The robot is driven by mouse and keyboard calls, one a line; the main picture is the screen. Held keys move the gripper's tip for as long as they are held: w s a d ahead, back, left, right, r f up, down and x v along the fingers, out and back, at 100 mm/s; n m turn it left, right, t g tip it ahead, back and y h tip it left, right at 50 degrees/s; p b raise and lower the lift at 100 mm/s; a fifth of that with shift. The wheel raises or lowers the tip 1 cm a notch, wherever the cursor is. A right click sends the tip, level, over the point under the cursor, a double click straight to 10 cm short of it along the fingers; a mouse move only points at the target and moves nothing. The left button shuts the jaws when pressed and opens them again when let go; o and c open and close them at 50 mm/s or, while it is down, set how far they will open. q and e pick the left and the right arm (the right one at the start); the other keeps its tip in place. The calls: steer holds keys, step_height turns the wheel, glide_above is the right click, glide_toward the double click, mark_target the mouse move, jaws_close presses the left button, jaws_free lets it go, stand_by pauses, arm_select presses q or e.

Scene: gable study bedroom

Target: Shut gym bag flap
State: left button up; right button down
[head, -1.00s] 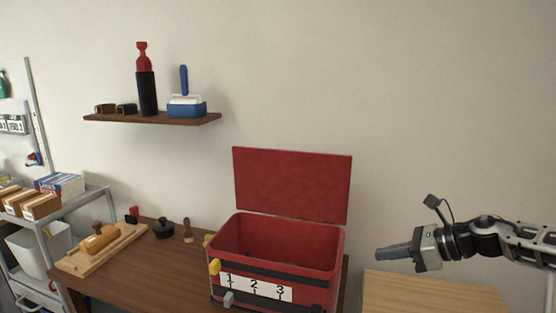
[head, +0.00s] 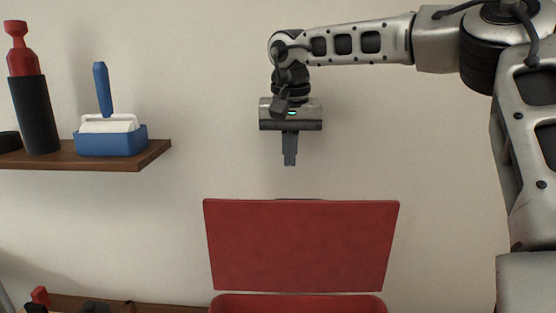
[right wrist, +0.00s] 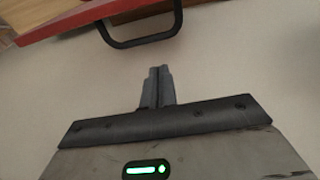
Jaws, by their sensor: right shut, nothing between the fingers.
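The gym bag is a red box whose body rim (head: 298,304) shows at the bottom of the head view; the rest of the body is below the picture. Its red flap (head: 300,246) stands upright, open, in front of the wall. My right gripper (head: 290,163) is shut and empty, pointing down above the flap's top edge and apart from it. In the right wrist view the gripper (right wrist: 158,74) points toward the wall side, with the flap's red edge (right wrist: 60,25) and a dark handle (right wrist: 145,44) beyond its fingertips. My left gripper is not in view.
A wooden shelf (head: 90,160) on the left wall holds a black and red bottle (head: 35,110) and a blue and white brush set (head: 110,135). The wall around my right gripper is clear. A brown table edge (head: 120,304) shows at the lower left.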

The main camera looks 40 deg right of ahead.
steer(key=shift+w+d+f+p, duration=0.1)
steer(key=shift+d+f, duration=0.05)
steer(key=shift+f, duration=1.25)
steer(key=shift+w+d+f+p, duration=0.1)
steer(key=shift+w+d+f, duration=0.1)
steer(key=shift+f, duration=1.15)
steer(key=shift+w+d+f+p, duration=0.1)
steer(key=shift+d+f, duration=0.05)
steer(key=shift+f, duration=1.25)
steer(key=shift+s, duration=0.1)
